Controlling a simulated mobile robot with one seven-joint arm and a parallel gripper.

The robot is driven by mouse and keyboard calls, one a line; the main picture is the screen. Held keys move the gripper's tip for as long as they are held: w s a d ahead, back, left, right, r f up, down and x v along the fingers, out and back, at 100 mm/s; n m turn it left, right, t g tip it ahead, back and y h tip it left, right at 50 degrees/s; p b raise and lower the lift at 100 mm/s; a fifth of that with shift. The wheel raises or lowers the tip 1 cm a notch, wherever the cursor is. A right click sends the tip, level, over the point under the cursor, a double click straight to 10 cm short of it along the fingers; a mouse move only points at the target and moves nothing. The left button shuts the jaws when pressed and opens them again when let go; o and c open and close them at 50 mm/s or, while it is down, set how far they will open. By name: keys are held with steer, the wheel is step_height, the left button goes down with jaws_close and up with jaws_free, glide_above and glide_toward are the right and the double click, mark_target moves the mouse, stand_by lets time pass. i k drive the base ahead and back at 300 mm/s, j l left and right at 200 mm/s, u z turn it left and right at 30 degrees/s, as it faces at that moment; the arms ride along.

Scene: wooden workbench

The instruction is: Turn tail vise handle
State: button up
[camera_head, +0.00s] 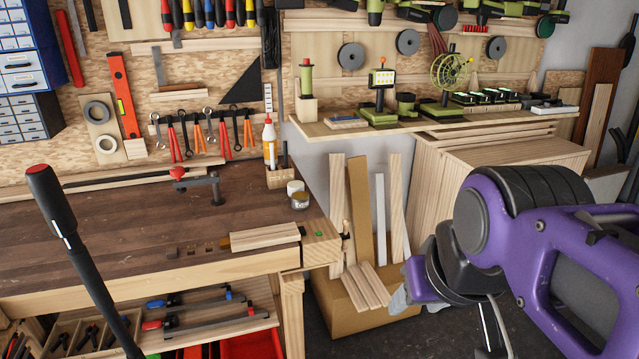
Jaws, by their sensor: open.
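The tail vise (321,243) is the wooden block at the right end of the workbench. Its handle (347,243) is a thin wooden bar on the right face, standing roughly upright. My gripper (400,298) is to the right of the handle and lower in the picture, in front of the cardboard box. It is open and apart from the handle. My purple arm fills the right side and hides part of the gripper, so the fingers show only partly.
The workbench (110,235) carries a wooden block (265,237), a small jar (300,200) and a glue bottle (270,142). Wood offcuts (360,200) stand in a cardboard box (335,305) right of the vise. A loaded shelf (340,128) is above.

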mark_target(345, 236)
steer(key=i+l, duration=0.75)
steer(key=i, duration=0.15)
